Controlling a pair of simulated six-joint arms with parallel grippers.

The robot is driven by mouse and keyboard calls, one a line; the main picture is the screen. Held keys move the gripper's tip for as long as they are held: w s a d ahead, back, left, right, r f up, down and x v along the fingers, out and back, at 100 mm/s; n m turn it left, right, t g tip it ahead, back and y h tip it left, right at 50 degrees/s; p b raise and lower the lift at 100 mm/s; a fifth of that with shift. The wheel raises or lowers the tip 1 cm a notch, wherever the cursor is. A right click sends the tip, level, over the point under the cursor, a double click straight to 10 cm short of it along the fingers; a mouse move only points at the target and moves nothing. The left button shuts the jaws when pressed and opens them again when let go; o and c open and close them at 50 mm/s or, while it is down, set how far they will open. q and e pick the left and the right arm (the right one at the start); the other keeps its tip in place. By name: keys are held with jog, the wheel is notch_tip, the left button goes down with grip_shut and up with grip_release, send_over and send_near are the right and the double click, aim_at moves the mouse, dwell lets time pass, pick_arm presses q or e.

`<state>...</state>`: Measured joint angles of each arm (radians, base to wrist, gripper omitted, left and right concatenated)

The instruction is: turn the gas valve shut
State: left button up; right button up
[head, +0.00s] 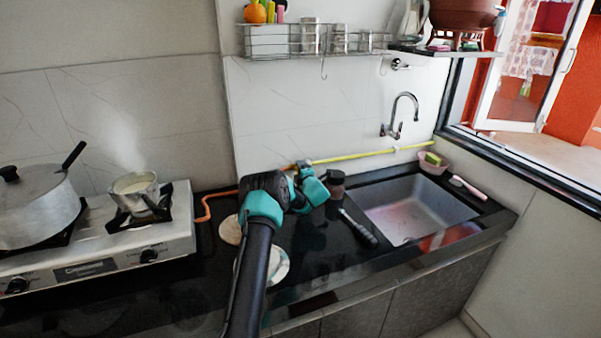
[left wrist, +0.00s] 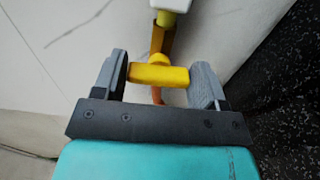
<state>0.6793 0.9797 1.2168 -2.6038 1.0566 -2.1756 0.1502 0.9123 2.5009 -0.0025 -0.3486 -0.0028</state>
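The gas valve's yellow handle (left wrist: 160,76) lies crosswise between the two grey fingers of my left gripper (left wrist: 162,82) in the left wrist view. The fingers are spread wide, one at each end of the handle; I cannot tell whether they touch it. In the head view my left gripper (head: 303,172) is at the wall behind the counter, where the yellow gas pipe (head: 370,154) meets the orange hose (head: 205,207). There the gripper mostly hides the valve. My right gripper is not in view.
A stove (head: 100,255) with a lidded pot (head: 38,208) and a small steaming pan (head: 135,188) stands at left. A dark jar (head: 336,183) is just right of my gripper, with a sink (head: 415,208) beyond. A wire rack (head: 300,42) hangs above.

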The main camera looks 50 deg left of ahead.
pick_arm(q)
jog(key=o, duration=0.4)
jog(key=shift+d, duration=0.1)
jog(key=v, duration=1.7)
jog(key=shift+d, duration=0.15)
